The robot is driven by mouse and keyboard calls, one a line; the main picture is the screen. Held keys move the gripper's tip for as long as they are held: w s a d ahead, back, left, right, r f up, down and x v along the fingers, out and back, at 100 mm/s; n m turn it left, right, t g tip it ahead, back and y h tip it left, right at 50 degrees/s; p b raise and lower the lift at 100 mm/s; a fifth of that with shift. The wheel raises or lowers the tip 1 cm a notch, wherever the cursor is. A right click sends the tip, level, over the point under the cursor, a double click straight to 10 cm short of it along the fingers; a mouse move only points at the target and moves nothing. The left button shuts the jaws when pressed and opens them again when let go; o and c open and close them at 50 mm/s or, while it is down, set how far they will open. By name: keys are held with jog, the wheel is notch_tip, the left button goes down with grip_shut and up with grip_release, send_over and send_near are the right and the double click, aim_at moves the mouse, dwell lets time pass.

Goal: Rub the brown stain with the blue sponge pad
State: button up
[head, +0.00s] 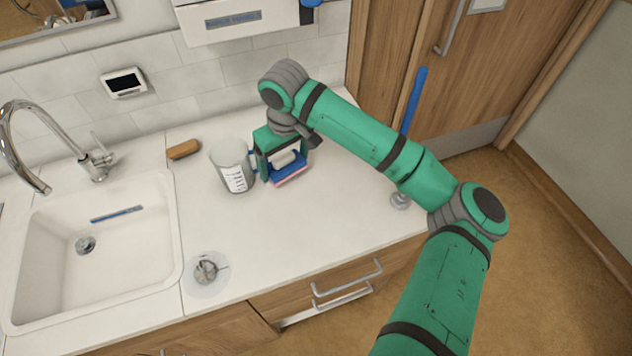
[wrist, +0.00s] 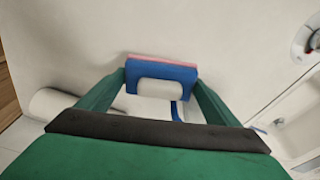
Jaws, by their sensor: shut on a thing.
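The blue sponge pad (head: 290,168) has a pink underside and a pale grip on top. My gripper (head: 281,158) is shut on that grip, over the counter just right of the jug. In the wrist view my gripper's two green fingers (wrist: 158,92) stand either side of the grip, with the blue sponge pad (wrist: 178,73) beyond them. The pad is low over the white counter; I cannot tell whether it touches. I see no brown stain on the bare counter in either view; the area under the pad and arm is hidden.
A measuring jug (head: 232,168) stands close left of my gripper. A brown block (head: 183,149) lies behind it. A round white dish (head: 207,290) sits near the front edge, beside the sink (head: 60,270). A blue rod (head: 413,100) stands at right. The front-middle counter is clear.

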jog(key=shift+r, duration=1.75)
